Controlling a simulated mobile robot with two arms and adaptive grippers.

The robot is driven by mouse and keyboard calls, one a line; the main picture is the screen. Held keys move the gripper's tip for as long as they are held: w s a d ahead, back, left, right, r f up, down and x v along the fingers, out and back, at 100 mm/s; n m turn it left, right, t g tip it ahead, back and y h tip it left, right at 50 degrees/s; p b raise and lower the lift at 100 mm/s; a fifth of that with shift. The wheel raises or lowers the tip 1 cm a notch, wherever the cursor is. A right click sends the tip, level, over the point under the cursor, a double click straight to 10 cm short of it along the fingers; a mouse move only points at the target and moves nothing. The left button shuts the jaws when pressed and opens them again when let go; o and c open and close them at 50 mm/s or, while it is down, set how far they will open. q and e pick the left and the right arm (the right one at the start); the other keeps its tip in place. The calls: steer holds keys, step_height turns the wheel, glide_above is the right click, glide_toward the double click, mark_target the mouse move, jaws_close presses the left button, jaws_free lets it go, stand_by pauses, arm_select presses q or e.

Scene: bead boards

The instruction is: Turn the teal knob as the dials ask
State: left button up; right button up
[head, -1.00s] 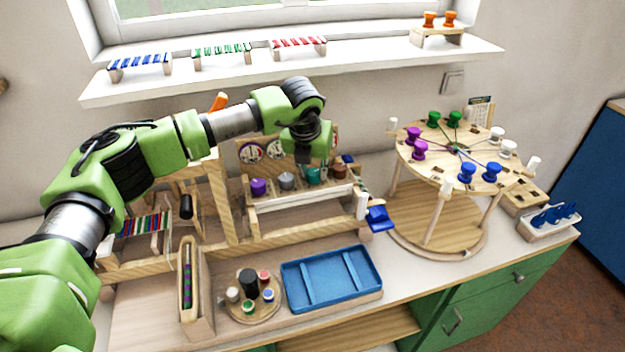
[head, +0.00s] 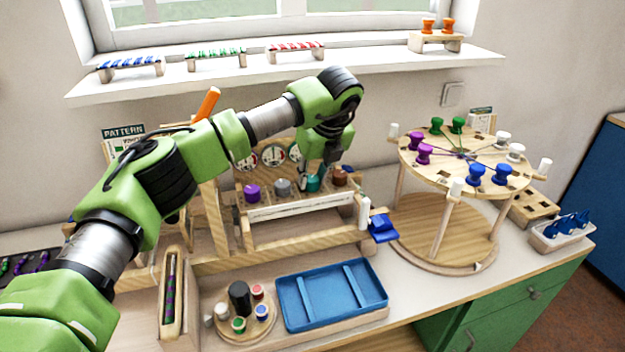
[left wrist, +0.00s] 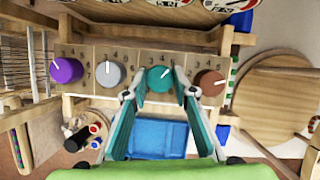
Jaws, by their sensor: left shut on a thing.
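The teal knob (head: 313,183) is third from the left in a row on a wooden panel, between a grey knob (head: 283,187) and a brown knob (head: 340,177). A purple knob (head: 252,193) is at the left end. In the left wrist view the teal knob (left wrist: 160,78) has a white pointer line tilted up and right. My left gripper (head: 318,178) reaches down to it, and its fingers in the wrist view (left wrist: 160,92) are closed on the knob's two sides. Dials (head: 273,155) stand behind the knobs; the arm partly hides them. My right gripper is not in view.
A blue tray (head: 330,297) and a round stand of small pots (head: 241,318) are in front of the panel. A round peg table (head: 462,160) stands to the right. A shelf (head: 290,75) with small racks runs above.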

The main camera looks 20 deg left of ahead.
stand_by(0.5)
arm_select(q)
steer(key=o, duration=1.1)
steer(key=v, duration=1.2)
steer(key=shift+w+r, duration=0.1)
